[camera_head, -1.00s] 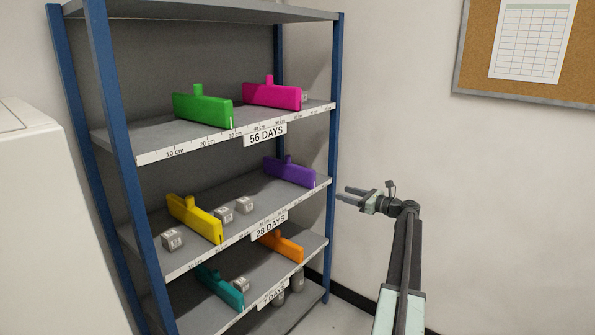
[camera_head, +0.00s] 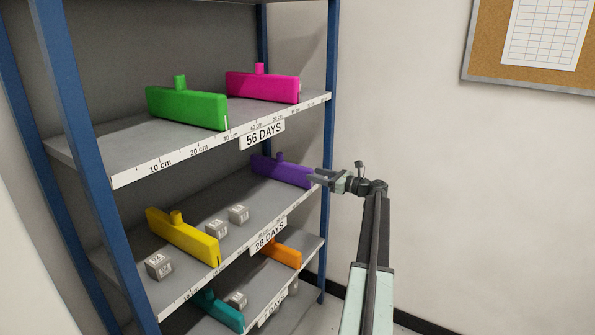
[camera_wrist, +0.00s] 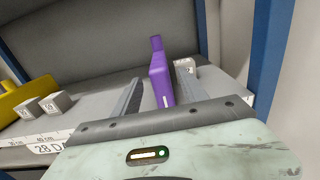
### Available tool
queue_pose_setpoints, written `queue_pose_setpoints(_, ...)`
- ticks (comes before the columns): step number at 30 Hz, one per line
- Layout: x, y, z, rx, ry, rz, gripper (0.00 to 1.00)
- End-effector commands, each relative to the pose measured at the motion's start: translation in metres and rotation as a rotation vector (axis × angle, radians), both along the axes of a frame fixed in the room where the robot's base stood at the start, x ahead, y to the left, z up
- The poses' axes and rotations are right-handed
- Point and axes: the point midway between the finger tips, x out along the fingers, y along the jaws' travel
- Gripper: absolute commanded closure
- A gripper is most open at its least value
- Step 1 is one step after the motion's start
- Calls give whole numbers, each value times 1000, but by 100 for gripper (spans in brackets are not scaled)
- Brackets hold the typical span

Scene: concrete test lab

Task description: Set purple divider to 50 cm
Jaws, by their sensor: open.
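The purple divider (camera_head: 281,171) stands upright on the middle shelf, the one labelled 28 DAYS, near its right end. It has a knob on top and a pale line on its front edge. My gripper (camera_head: 316,177) is open at the shelf's front right, close to the divider's front end. In the wrist view the purple divider (camera_wrist: 161,82) shows between the two spread fingers of my gripper (camera_wrist: 160,98). I cannot tell whether a finger touches it. The scale on the middle shelf's edge (camera_wrist: 50,138) is partly hidden, and the divider's reading is not legible.
A yellow divider (camera_head: 182,236) and several grey cubes share the middle shelf. One cube (camera_wrist: 184,65) is just right of the purple divider. Green (camera_head: 187,107) and pink (camera_head: 262,87) dividers stand above. A blue post (camera_head: 328,130) is close to my gripper.

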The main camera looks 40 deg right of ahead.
Motion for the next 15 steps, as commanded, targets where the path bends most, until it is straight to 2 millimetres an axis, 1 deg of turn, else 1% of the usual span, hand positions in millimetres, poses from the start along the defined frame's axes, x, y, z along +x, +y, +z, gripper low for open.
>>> queue_pose_setpoints(5, 22, 5, 0, 0, 0, 3, 49)
queue_pose_setpoints(12, 65, 15, 0, 0, 0, 2, 49)
queue_pose_setpoints(15, 74, 18, 0, 0, 0, 3, 49)
